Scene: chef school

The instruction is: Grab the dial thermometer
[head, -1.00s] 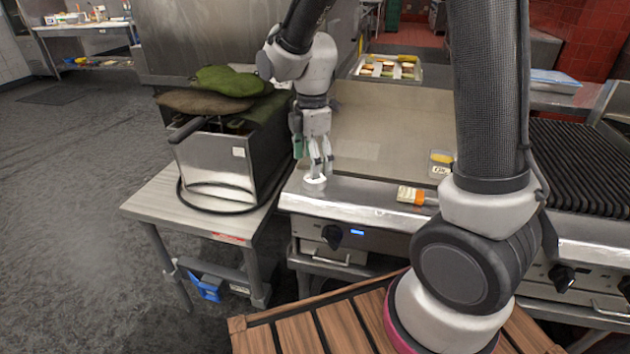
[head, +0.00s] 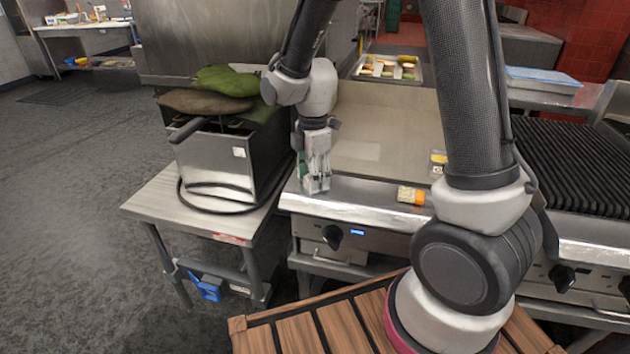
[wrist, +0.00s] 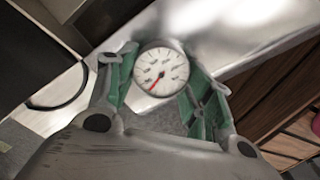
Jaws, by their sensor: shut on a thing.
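The dial thermometer (wrist: 160,70) has a round white face with a red needle and a grey rim. In the wrist view it sits between the two green-padded fingers of my gripper (wrist: 158,82), which are shut on it. In the head view my gripper (head: 316,188) points down at the left end of the steel front ledge of the griddle (head: 375,196). The thermometer is hidden behind the fingers there.
A metal fryer box (head: 215,165) with green and brown cloths (head: 225,82) on top stands close left on a side table (head: 150,205). A brush with an orange band (head: 411,195) lies on the ledge to the right. A small yellow-topped container (head: 438,163) stands behind it.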

